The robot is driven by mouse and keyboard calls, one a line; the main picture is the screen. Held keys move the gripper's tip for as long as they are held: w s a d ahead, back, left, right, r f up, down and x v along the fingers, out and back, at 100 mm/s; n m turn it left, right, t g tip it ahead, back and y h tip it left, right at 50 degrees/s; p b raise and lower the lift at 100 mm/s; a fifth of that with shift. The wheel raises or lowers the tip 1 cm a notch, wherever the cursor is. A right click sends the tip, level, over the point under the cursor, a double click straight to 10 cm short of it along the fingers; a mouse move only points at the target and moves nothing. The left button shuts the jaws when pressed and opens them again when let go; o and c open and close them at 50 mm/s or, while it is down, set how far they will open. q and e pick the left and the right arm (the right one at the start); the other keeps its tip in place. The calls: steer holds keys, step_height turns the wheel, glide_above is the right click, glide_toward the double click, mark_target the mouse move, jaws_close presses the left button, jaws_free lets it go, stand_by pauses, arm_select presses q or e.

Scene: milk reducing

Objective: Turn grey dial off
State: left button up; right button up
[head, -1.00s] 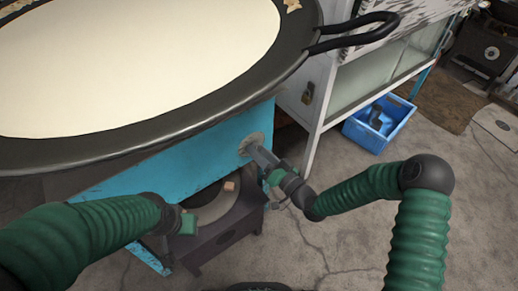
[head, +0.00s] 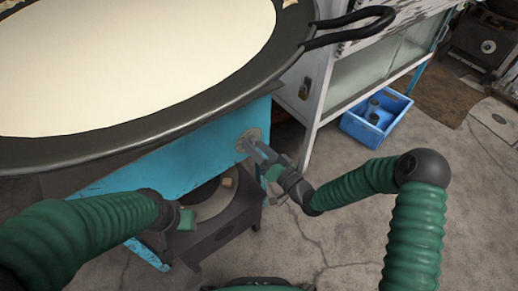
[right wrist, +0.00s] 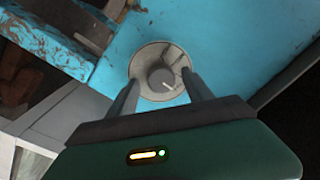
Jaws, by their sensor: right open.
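The grey dial (head: 249,139) sits on the blue front panel (head: 185,160) under the big pan. In the right wrist view the dial (right wrist: 160,77) is a round knob on a pale disc, between and just beyond my fingertips. My right gripper (head: 252,146) is open at the dial, its fingers (right wrist: 160,85) on either side of the knob; I cannot tell whether they touch it. My left gripper (head: 180,218) is low at the left, before the burner; its fingers are too small and hidden to read.
A large black pan (head: 150,138) full of white milk overhangs the panel, with a looped handle (head: 350,20) at the right. A dark burner stand (head: 225,230) is below. A blue crate (head: 375,122) and a white cabinet (head: 310,100) stand to the right. The floor in front is clear.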

steer(key=r+p+v, duration=0.1)
steer(key=p+v, duration=0.3)
steer(key=v, duration=1.3)
steer(key=shift+f+p, duration=0.4)
steer(key=shift+f, duration=0.1)
